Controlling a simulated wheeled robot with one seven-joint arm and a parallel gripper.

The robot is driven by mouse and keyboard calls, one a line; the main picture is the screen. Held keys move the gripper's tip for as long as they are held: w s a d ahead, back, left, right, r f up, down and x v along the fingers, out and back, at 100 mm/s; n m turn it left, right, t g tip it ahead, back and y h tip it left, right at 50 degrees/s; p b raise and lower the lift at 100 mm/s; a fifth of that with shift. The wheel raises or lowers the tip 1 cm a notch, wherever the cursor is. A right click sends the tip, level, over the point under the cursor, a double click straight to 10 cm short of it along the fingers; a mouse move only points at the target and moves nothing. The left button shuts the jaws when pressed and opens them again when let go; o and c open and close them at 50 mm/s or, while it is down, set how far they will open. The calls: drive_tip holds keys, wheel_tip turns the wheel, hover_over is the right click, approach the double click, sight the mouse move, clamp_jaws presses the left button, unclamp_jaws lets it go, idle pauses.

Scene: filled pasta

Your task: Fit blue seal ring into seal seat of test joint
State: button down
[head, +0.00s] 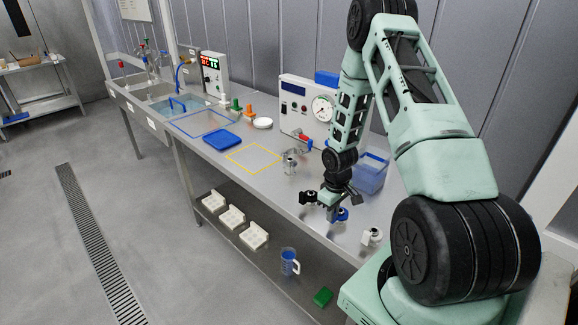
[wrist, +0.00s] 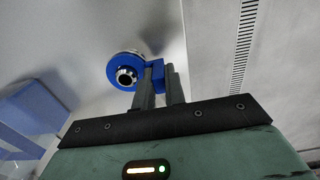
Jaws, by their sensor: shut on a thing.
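The blue seal ring (wrist: 113,72) is at the upper middle of the wrist view, with a blue block or tab (wrist: 169,72) at its right side. My gripper (wrist: 157,70) is shut on this blue piece by the tab. A round shiny metal part (wrist: 125,76) shows in the ring's opening, and a pale round edge shows behind it. I cannot tell whether the ring is seated on it or only lined up with it. In the head view my gripper (head: 333,212) is low over the bench's near part, with the blue ring (head: 343,214) at its fingers.
Another metal fitting (head: 290,163) stands on the bench, and a small pale fitting (head: 372,236) sits near the right end. A blue-rimmed clear bin (head: 371,174) is close behind my gripper. A gauge box (head: 303,107) stands at the back. The yellow-outlined area (head: 253,158) is clear.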

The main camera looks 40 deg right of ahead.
drive_tip(key=shift+r+p, duration=0.5)
drive_tip(key=shift+r, duration=0.15)
idle(0.8)
drive_tip(key=shift+r+p, duration=2.05)
drive_tip(key=shift+r, duration=0.5)
